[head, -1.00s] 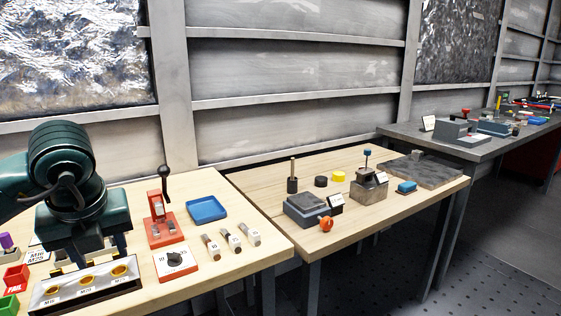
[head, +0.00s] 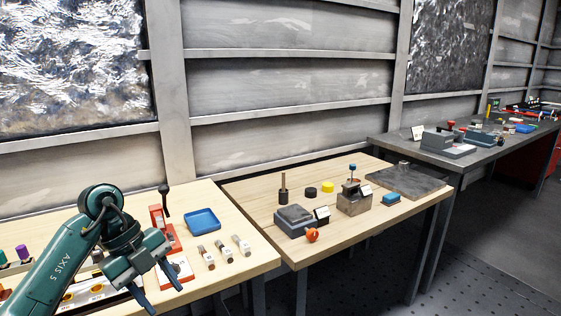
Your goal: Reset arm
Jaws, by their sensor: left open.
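My left arm comes in from the lower left in the head view. Its gripper (head: 158,290) is open and empty, with the two dark blue fingers apart and pointing down to the right. It is over the front edge of the near wooden table, in front of the red lever press (head: 158,216) and the dial plate (head: 178,272). The arm covers part of the gauge block with yellow-ringed holes (head: 92,291). My right gripper is out of view.
A blue tray (head: 202,220) and several small labelled pieces (head: 224,249) lie on the near table. A grey bench (head: 400,150) stands farther right.

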